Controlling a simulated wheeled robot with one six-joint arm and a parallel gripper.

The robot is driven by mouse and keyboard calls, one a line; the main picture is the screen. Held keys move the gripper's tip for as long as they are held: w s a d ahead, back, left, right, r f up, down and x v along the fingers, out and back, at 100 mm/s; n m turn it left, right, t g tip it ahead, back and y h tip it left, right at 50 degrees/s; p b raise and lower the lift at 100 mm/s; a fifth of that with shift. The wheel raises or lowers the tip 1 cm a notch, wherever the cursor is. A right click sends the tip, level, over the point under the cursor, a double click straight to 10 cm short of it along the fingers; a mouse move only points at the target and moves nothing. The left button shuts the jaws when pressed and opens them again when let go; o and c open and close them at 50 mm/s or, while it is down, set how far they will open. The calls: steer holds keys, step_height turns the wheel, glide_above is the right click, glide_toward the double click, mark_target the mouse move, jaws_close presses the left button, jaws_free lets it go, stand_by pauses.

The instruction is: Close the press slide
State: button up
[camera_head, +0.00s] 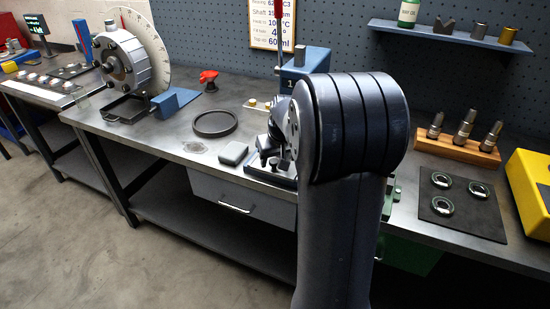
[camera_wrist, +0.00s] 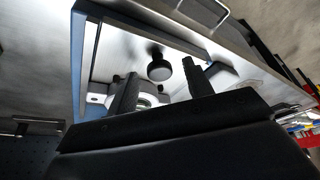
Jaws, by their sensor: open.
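A blue press body (camera_head: 304,64) marked "1" stands at the back of the bench, largely covered by my arm. In the wrist view my gripper (camera_wrist: 160,69) is open, with one black finger on each side of a round black knob (camera_wrist: 159,69). The knob sits on a short stem over a bright metal surface. I see gaps between the knob and both fingers. The slide's position is hard to tell. My gripper is mostly hidden in the head view.
A balancing rotor (camera_head: 125,62) stands at the left of the bench. A drawer handle (camera_head: 236,208) is below. A black mat (camera_head: 462,203) with rings lies at the right.

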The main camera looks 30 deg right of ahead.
jaws_close()
stand_by(0.3)
steer(key=w+d, duration=0.1)
steer(key=d, duration=0.1)
steer(key=w+d+p, duration=0.1)
steer(key=w+d, duration=0.1)
steer(key=w+d+p, duration=0.1)
steer(key=w+d, duration=0.1)
steer(key=shift+w+d+r, duration=0.15)
steer(key=shift+d, duration=0.25)
jaws_free()
steer(key=shift+d, duration=0.1)
steer(key=v, duration=1)
steer(key=shift+r, duration=0.3)
